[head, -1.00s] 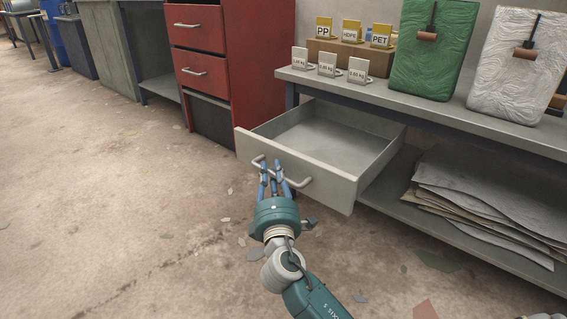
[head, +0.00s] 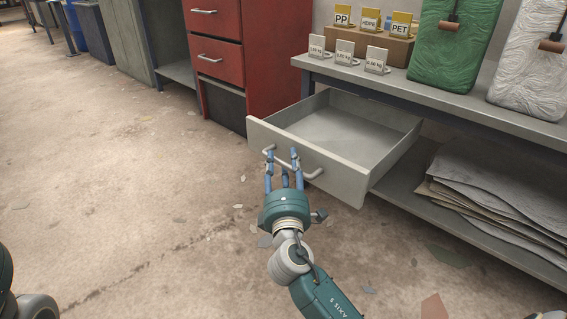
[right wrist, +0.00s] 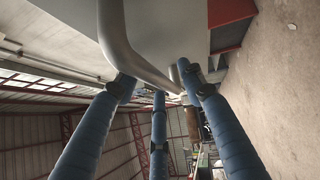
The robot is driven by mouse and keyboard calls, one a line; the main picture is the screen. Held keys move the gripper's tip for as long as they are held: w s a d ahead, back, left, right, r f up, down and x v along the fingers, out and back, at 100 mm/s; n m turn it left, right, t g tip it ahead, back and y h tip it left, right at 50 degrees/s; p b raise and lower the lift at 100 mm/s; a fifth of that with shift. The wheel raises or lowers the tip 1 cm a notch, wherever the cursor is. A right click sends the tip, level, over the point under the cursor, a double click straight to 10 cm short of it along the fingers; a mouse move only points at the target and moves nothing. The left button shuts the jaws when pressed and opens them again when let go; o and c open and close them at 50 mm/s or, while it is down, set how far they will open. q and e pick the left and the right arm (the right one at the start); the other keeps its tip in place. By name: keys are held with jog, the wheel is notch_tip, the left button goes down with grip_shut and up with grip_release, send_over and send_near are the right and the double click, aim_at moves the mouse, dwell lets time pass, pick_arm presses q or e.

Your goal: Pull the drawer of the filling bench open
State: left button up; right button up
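The filling bench (head: 455,98) stands at the right, and its grey drawer (head: 350,178) is pulled far out and looks empty. A bar handle (head: 312,175) runs across the drawer front and also shows large in the right wrist view (right wrist: 113,35). My right gripper (head: 284,158) is at the handle, its blue fingers spread apart. In the right wrist view the fingers (right wrist: 160,95) are open, with the bar close to their tips; I cannot tell whether they touch it. My left gripper is not in view.
A red drawer cabinet (head: 222,60) stands left of the bench. Sheets (head: 490,190) lie on the lower shelf. Number cards, labelled signs, a green sack (head: 455,45) and a white sack (head: 535,70) stand on top. The floor at left is mostly clear, with small flakes.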

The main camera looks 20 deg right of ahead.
jog(key=v, duration=1.2)
jog(key=shift+d, duration=0.1)
